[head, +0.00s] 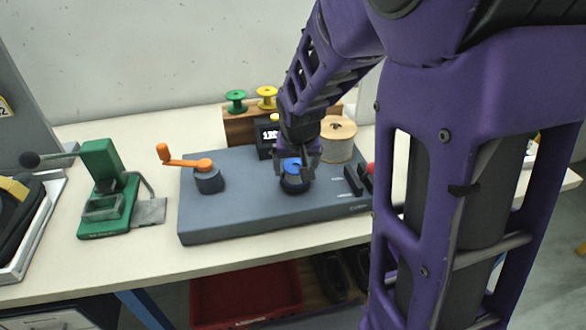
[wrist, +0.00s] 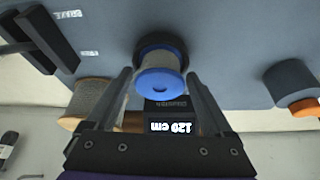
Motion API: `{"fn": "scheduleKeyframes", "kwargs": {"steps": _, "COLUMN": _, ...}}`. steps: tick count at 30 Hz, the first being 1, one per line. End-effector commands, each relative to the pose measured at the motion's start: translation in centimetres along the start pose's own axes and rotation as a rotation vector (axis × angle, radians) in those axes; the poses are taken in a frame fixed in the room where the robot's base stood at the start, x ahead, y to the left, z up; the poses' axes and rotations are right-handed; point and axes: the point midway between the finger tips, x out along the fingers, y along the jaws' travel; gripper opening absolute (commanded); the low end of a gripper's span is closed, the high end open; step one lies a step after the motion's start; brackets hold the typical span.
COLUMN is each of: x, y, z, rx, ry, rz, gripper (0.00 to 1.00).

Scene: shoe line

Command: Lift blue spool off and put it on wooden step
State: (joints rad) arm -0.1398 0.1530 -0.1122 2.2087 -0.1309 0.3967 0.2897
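The blue spool (head: 292,164) sits upright on a dark round base on the grey machine. In the wrist view the blue spool (wrist: 158,82) shows its blue flange and a pale wound body. My gripper (head: 297,172) is above the machine, pointing down at the spool. In the wrist view my gripper (wrist: 160,78) is open, with one finger on each side of the spool; small gaps seem to show. The wooden step (head: 240,131) stands behind the machine, partly hidden by my arm. A green spool (head: 236,100) and a yellow spool (head: 267,97) stand on it.
The grey machine (head: 230,222) carries an orange crank (head: 187,160), a dark "120" display (head: 266,138) and a large tan spool (head: 338,140). A green press (head: 105,190) stands left. A red bin (head: 245,296) is below the table.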

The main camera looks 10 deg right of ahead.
Motion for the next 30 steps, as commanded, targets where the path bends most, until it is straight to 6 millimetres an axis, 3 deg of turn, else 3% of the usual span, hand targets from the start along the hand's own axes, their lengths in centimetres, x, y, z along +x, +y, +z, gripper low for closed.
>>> {"fn": "scheduleKeyframes", "kwargs": {"steps": 1, "x": 0.0, "y": 0.0, "z": 0.0, "rx": 0.000, "ry": 0.000, "rz": 0.000, "gripper": 0.75}}
{"fn": "scheduleKeyframes", "kwargs": {"steps": 12, "x": 0.0, "y": 0.0, "z": 0.0, "rx": 0.000, "ry": 0.000, "rz": 0.000, "gripper": 0.08}}
{"fn": "scheduleKeyframes", "kwargs": {"steps": 14, "x": 0.0, "y": 0.0, "z": 0.0, "rx": 0.000, "ry": 0.000, "rz": 0.000, "gripper": 0.00}}
{"fn": "scheduleKeyframes", "kwargs": {"steps": 23, "x": -0.7, "y": 0.0, "z": -0.4, "rx": 0.000, "ry": 0.003, "rz": -0.001, "gripper": 0.00}}
{"fn": "scheduleKeyframes", "kwargs": {"steps": 30, "x": -4.9, "y": 0.0, "z": -2.1, "rx": 0.000, "ry": 0.005, "rz": -0.001, "gripper": 0.00}}
